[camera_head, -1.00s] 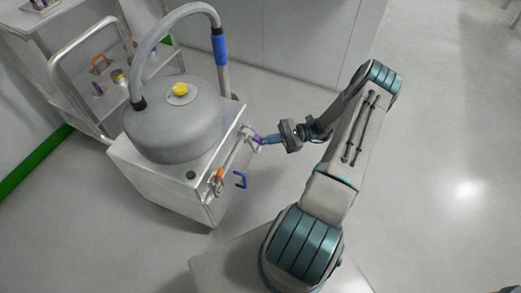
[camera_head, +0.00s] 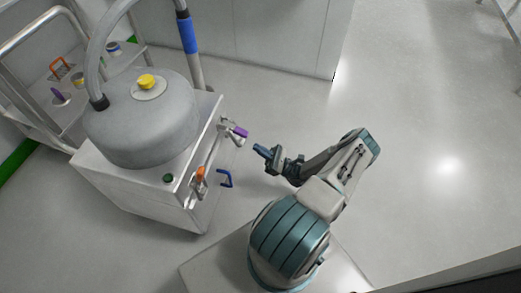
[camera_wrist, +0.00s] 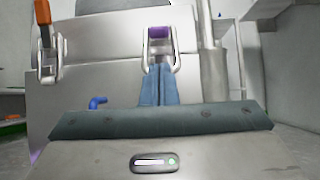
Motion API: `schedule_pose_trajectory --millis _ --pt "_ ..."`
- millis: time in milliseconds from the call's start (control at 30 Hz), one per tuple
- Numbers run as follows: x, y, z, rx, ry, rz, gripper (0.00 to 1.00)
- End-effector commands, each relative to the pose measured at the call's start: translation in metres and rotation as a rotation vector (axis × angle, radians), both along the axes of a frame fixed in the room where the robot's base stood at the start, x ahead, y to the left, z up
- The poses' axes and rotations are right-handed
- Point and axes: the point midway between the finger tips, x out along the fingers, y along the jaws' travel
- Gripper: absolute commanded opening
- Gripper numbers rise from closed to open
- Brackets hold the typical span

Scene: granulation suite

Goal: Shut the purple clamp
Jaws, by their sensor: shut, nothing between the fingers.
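The purple clamp (camera_head: 241,132) is on the right-hand face of the metal cabinet, near its top edge. In the head view its purple handle juts outward from that face. In the wrist view its purple grip (camera_wrist: 159,32) tops a metal loop, upper middle. My gripper (camera_head: 258,150) is shut and empty, just right of and below the purple handle, with a small gap in the head view. In the wrist view its blue fingertips (camera_wrist: 158,70) are together, pointing at the clamp and overlapping its lower end; contact cannot be told there.
A grey domed vessel (camera_head: 140,125) with a yellow knob (camera_head: 146,82) and a hose stands on the cabinet. A cart (camera_head: 75,115) stands at left. Floor at right is clear.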

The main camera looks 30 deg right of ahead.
Motion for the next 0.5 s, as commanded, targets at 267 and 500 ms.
schedule_pose_trajectory --millis 267,500 --pt "0.028 0.026 0.030 -0.002 -0.002 0.003 0.00" --pt "0.039 0.036 0.041 -0.002 0.001 0.002 0.00"
